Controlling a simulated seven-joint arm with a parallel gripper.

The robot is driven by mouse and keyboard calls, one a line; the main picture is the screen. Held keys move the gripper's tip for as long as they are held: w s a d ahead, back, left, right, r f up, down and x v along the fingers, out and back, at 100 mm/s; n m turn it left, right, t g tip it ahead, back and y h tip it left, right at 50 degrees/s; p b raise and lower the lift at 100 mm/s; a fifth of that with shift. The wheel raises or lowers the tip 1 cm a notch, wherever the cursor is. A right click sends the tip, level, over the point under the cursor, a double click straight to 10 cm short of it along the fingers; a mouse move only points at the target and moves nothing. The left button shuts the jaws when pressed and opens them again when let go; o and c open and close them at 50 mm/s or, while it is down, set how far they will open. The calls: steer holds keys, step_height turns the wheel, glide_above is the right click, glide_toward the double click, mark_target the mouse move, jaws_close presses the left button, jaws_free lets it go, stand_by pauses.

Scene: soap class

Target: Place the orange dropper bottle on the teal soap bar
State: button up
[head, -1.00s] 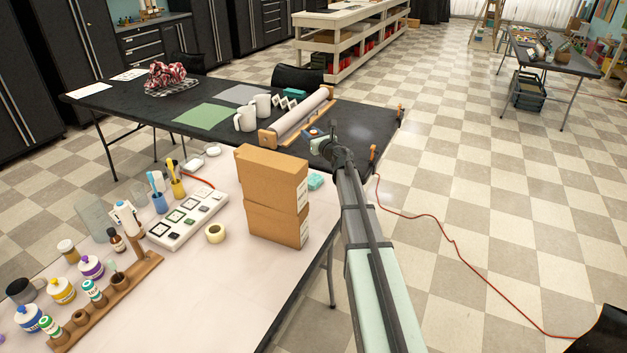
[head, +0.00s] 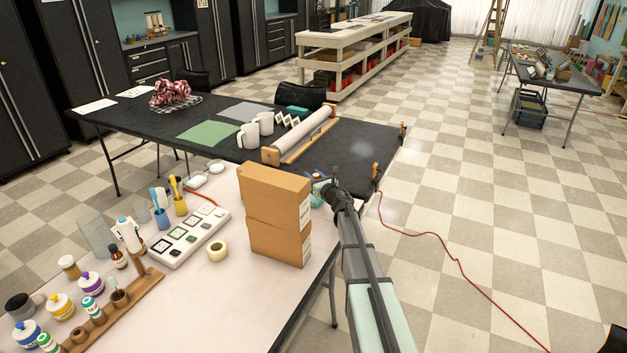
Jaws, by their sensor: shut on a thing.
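My gripper (head: 319,178) is just right of the stacked cardboard boxes, over the far right part of the white table. It is small and partly hidden by my own wrist. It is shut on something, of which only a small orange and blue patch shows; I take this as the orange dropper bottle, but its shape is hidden. The teal soap bar (head: 316,201) lies on the white table close to the right side of the boxes, mostly covered by my wrist. Whether the held thing touches the soap cannot be told.
The two stacked cardboard boxes (head: 275,213) stand tall directly left of my gripper. Behind is a black table (head: 358,150) with a roller, white mugs and another teal block (head: 298,109). A wooden rack (head: 105,318) with bottles stands at the front left.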

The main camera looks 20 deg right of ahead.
steer(key=shift+f, duration=0.55)
steer(key=o, duration=1)
steer(key=shift+f, duration=0.1)
steer(key=shift+s, duration=0.1)
steer(key=s, duration=0.4)
steer(key=s+d, duration=0.1)
steer(key=s, duration=0.2)
steer(key=s+d, duration=0.1)
steer(key=s, duration=0.3)
steer(key=shift+s+d, duration=0.2)
steer(key=shift+s, duration=0.1)
